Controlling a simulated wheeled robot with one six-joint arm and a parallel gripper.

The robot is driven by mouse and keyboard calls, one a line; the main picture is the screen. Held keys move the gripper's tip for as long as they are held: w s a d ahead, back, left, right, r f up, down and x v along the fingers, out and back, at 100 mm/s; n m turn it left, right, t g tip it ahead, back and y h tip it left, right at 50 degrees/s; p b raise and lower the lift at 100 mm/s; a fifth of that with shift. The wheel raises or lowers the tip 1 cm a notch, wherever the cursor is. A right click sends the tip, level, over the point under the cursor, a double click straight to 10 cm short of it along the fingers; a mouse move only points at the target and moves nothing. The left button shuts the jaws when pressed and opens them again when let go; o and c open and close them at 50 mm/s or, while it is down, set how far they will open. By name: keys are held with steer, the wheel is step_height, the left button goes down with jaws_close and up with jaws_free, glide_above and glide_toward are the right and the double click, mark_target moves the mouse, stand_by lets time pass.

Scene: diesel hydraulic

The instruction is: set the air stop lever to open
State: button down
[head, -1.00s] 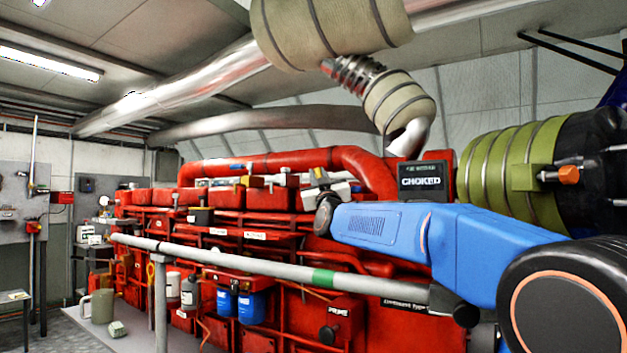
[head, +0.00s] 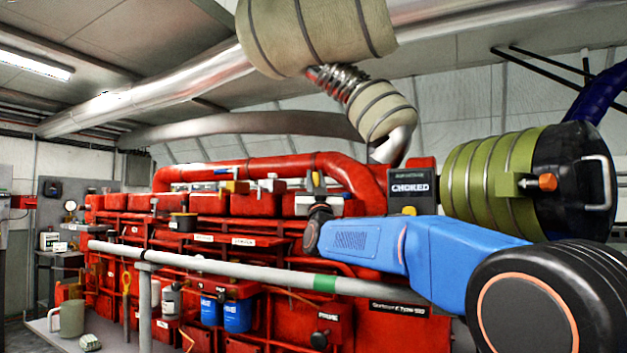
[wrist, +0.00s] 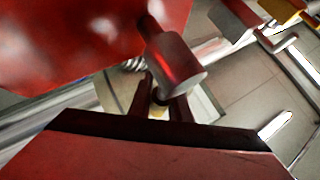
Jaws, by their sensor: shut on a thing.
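My gripper (head: 316,185) is at the end of my blue arm, in front of the upper part of the red engine (head: 255,203). It is small there and its fingertips are hard to make out. In the wrist view my two narrow fingers (wrist: 160,105) are close together against a grey cylindrical knob (wrist: 176,68) with red reflections. The knob sits on a short rod beside a red engine surface (wrist: 90,40). It appears to be the end of the air stop lever. The fingers hide its lower part, and the lever's position cannot be read.
A grey rail (head: 210,262) crosses in front of the engine, below my arm. A jug (head: 72,318) stands at lower left.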

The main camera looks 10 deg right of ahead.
steer(key=shift+f, duration=0.1)
steer(key=c, duration=1.6)
jaws_free()
steer(key=shift+c, duration=0.2)
step_height(320, 180, up, 10)
